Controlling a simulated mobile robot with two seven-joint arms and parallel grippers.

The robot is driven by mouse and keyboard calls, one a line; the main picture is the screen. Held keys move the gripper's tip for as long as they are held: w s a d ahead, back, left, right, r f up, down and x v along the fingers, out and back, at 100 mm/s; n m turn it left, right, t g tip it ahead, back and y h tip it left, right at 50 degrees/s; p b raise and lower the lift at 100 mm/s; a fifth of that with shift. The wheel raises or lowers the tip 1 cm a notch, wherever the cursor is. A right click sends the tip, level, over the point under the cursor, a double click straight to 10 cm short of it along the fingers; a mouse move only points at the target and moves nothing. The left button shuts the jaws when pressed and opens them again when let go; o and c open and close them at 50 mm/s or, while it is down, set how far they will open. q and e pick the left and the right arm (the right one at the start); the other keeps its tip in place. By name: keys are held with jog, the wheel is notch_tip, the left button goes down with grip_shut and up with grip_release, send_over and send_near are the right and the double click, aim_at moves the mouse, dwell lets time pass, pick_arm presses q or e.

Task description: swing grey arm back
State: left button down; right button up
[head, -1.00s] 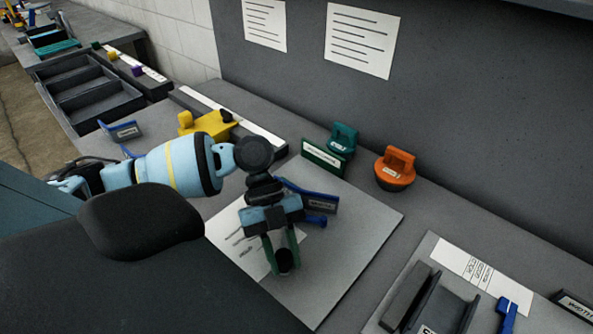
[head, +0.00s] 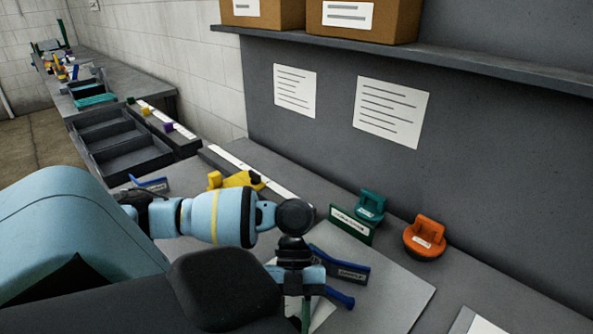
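My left gripper (head: 302,296) is low in the middle of the head view, over a pale sheet (head: 390,292) on the bench. Its fingertips are cut off by the bottom edge, so whether it holds anything is hidden. A blue-handled tool with a label (head: 340,267) lies just behind and to the right of the gripper, partly covered by it. I cannot pick out a grey arm that is clearly a thing of the place. My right gripper is not in view.
A teal clamp-like block (head: 370,205) and an orange one (head: 425,237) stand near the back panel. A yellow tool (head: 236,181) lies behind my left arm. Dark trays (head: 126,155) are at the left. A shelf (head: 450,62) with cardboard boxes (head: 362,22) overhangs the back.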

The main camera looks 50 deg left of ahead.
pick_arm(q)
jog(key=shift+a, duration=0.1)
jog(key=c, duration=1.1)
grip_release()
jog(key=v, duration=0.7)
jog(key=shift+w+a+r+b, duration=0.15)
jog(key=shift+a+r+b, duration=0.1)
jog(key=shift+b, duration=0.1)
